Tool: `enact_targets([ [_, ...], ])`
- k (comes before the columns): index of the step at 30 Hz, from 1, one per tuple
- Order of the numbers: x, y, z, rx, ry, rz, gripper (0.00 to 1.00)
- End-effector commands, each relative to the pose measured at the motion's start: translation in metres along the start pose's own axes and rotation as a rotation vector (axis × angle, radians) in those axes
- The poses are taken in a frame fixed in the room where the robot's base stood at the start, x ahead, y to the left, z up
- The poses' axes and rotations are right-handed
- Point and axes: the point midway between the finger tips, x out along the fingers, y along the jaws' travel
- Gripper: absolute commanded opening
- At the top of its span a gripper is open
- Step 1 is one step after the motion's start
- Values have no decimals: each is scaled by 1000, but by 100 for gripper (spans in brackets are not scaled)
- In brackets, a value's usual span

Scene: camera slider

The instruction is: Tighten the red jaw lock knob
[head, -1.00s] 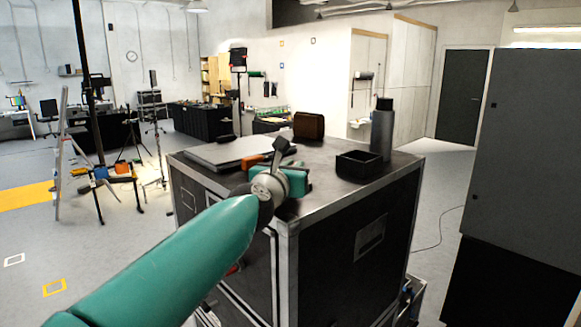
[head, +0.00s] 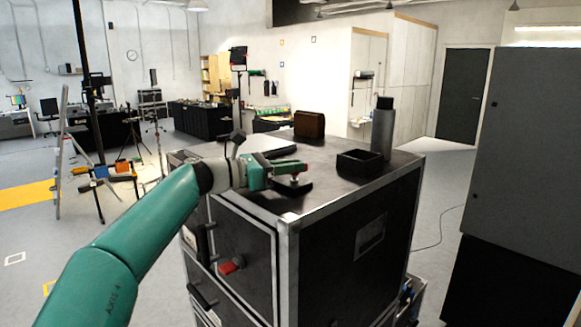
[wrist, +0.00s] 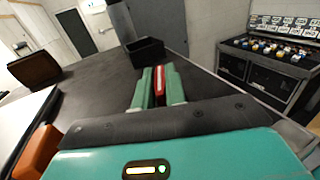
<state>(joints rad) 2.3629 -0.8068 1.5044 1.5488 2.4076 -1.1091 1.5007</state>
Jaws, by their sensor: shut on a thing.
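The red knob (wrist: 160,84) shows in the wrist view as a narrow red piece with a pale stripe, pinched between the two green fingers. My gripper (wrist: 158,75) is shut on it. In the head view my gripper (head: 297,171) reaches in from the left, low over the case top near its front edge. A bit of red shows by the fingers there. A dark flat base (head: 292,187) lies just below the fingers. Most of the knob and what it is fixed to are hidden by the fingers, so its turn cannot be told.
The black road case (head: 340,255) bears an open black box (head: 358,163), a grey bottle (head: 382,130), a brown box (head: 309,125) and a flat pale thing (head: 268,145). An orange piece (wrist: 37,152) shows at the wrist view's lower left. A grey cabinet (head: 530,150) stands at right.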

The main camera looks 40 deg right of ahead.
Motion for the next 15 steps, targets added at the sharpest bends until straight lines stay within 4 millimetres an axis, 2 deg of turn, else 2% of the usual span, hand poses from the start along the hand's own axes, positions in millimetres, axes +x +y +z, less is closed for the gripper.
enact_targets([
  [6,1,2,0,0,1,-102,0],
  [15,0,2,-1,0,3,-151,0],
])
